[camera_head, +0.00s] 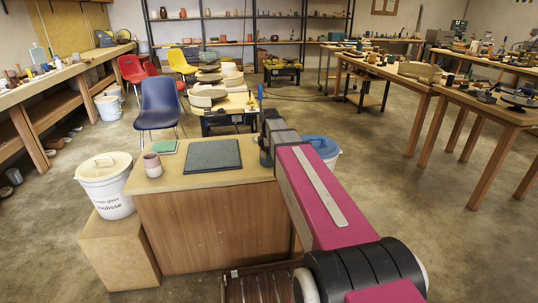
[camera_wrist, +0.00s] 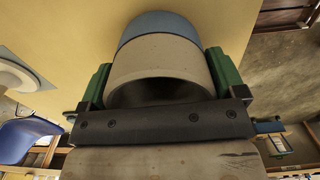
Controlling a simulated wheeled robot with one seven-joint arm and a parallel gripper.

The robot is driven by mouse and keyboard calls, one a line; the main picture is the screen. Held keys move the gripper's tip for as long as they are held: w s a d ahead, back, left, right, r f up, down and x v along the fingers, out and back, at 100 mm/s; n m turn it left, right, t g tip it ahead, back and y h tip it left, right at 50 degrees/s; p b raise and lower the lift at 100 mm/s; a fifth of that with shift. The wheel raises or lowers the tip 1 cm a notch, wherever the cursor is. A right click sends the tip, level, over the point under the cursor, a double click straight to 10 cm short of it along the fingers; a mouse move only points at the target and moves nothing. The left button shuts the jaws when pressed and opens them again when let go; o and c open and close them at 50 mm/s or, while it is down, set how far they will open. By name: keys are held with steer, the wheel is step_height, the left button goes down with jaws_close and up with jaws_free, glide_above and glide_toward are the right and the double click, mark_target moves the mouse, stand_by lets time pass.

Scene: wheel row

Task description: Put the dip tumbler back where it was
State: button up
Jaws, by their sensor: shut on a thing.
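My gripper (camera_wrist: 161,72) is shut on a tumbler (camera_wrist: 158,52), its green fingers on both sides of it. The tumbler is round, pale beige with a blue-grey band, and its dark hollow opening shows toward the wrist camera. In the head view my gripper (camera_head: 266,148) is at the right end of the wooden counter (camera_head: 200,180), seen from behind my arm. The tumbler is hidden there by the gripper and arm. I cannot tell whether it touches the counter top.
On the counter are a dark grey slab (camera_head: 212,155), a green pad (camera_head: 164,147) and a pinkish cup (camera_head: 152,165). A white lidded bucket (camera_head: 105,185) stands at left; a blue-lidded bucket (camera_head: 323,147) stands behind my arm. Bare counter top lies in front of the slab.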

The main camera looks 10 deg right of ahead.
steer(key=shift+f, duration=0.15)
steer(key=o, duration=0.8)
step_height(320, 180, up, 12)
steer(key=shift+r, duration=0.2)
